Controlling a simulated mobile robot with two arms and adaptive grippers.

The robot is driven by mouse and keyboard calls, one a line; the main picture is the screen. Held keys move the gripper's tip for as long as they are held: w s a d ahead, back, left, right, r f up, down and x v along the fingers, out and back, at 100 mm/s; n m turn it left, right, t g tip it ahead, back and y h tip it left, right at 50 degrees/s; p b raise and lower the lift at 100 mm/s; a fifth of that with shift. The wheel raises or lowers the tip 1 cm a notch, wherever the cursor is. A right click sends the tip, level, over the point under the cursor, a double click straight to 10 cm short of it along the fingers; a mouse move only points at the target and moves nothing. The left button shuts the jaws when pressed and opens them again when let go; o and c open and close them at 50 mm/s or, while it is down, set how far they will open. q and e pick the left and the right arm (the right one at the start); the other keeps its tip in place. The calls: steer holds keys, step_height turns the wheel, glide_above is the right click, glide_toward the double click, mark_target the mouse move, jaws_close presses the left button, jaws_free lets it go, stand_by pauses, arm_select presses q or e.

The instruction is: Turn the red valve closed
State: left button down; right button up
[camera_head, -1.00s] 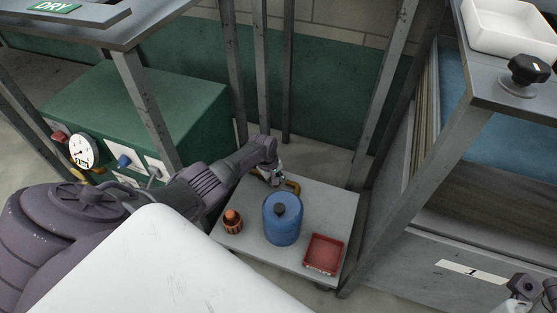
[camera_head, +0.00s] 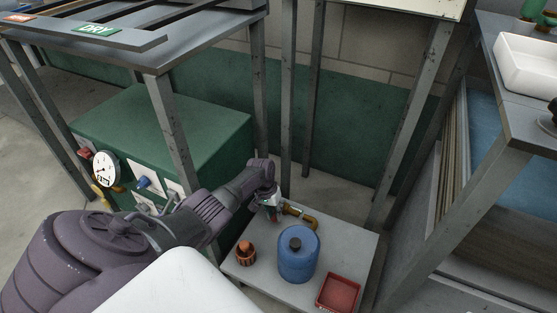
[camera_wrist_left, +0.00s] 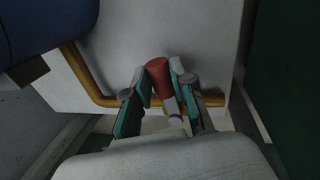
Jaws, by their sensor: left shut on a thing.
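The red valve handle (camera_wrist_left: 158,68) shows in the left wrist view between the two fingers of my left gripper (camera_wrist_left: 160,85). The fingers press on it from both sides. The handle sits at a yellow pipe (camera_wrist_left: 85,85), which runs behind the fingers on both sides. In the head view my left gripper (camera_head: 270,208) is low, at the far left corner of a small grey table, and the yellow pipe (camera_head: 302,218) sticks out to its right. There the gripper hides the valve, so how far the handle is turned cannot be told. My right gripper is out of view.
On the grey table (camera_head: 345,248) stand a blue canister (camera_head: 298,262), an orange-brown pot (camera_head: 245,254) and a red tray (camera_head: 338,294). A green box (camera_head: 200,120) with a gauge (camera_head: 106,169) stands at left. Metal posts (camera_head: 287,95) rise behind the gripper.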

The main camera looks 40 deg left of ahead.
arm_select(q)
steer(key=shift+s+a+m+b, duration=0.15)
steer(key=shift+a+m+b, duration=0.2)
steer(key=shift+m, duration=0.35)
steer(key=shift+a, duration=0.15)
steer(key=c, duration=1)
jaws_free()
steer(key=shift+r, duration=0.15)
steer(key=r, duration=0.3)
steer(key=a+r, duration=0.1)
steer(key=r, duration=0.3)
steer(key=shift+s+a, duration=0.1)
steer(key=shift+a, duration=0.1)
steer(key=shift+r, duration=0.1)
